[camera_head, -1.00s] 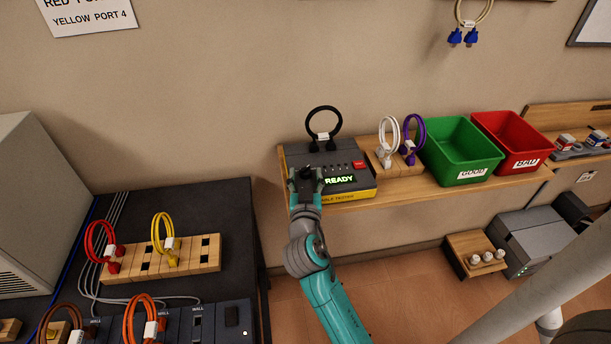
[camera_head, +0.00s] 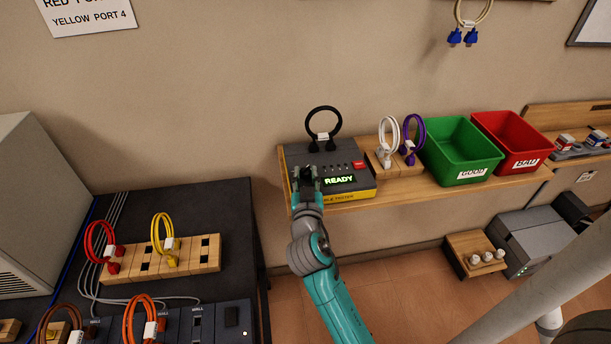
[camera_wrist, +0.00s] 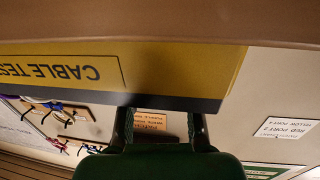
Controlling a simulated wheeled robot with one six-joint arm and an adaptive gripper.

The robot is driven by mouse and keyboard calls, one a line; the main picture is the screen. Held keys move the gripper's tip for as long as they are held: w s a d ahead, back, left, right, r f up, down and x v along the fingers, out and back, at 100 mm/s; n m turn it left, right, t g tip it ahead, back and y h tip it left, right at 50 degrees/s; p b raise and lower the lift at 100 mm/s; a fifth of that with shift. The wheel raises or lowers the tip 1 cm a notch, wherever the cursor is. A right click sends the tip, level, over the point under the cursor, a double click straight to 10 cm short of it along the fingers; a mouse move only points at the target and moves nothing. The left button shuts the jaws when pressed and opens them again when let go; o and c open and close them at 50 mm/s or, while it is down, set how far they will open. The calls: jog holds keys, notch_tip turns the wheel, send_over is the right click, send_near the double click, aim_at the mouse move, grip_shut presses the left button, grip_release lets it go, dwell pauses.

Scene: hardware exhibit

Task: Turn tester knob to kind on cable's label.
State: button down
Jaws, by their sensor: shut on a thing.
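The cable tester (camera_head: 296,158) is a dark grey box with a yellow front strip, a lit green READY display (camera_head: 339,181) and a red button (camera_head: 359,164). A black cable (camera_head: 323,112) loops up from its back, with a white label (camera_head: 323,136) too small to read. My gripper (camera_head: 307,172) is at the left part of the tester's face, shut on the tester knob, which its fingers hide. In the wrist view, my gripper's fingers (camera_wrist: 160,112) reach past the tester's edge beside the upside-down yellow strip (camera_wrist: 60,72); their tips are hidden there.
To the right on the shelf (camera_head: 400,194) are a wooden holder (camera_head: 381,166) with white and purple cables, a green GOOD bin (camera_head: 459,150) and a red BAD bin (camera_head: 510,140). A dark table (camera_head: 215,200) with cable racks stands at left.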

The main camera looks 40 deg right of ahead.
jog(key=shift+s+d+n+t+y, duration=0.15)
jog(key=shift+d+n+t+y, duration=0.05)
jog(key=shift+n+t+y, duration=0.7)
jog(key=shift+s+d+n+t+y, duration=0.1)
jog(key=shift+n+t+y, duration=0.35)
jog(key=shift+y, duration=0.35)
jog(key=shift+d+n+t+y, duration=0.1)
jog(key=shift+n+t+y, duration=0.15)
jog(key=shift+n+y, duration=0.45)
jog(key=shift+n+t+y, duration=0.3)
jog(key=shift+n+y, duration=0.05)
jog(key=shift+y, duration=0.45)
jog(key=shift+d+f+n+t+y, duration=0.15)
jog(key=shift+n+t+y, duration=0.15)
jog(key=shift+n+y, duration=0.95)
jog(key=c, duration=0.8)
grip_release()
jog(key=shift+m+y, duration=0.25)
jog(key=s, duration=0.4)
jog(key=s+a, duration=0.1)
jog(key=s, duration=0.7)
jog(key=shift+a, duration=0.35)
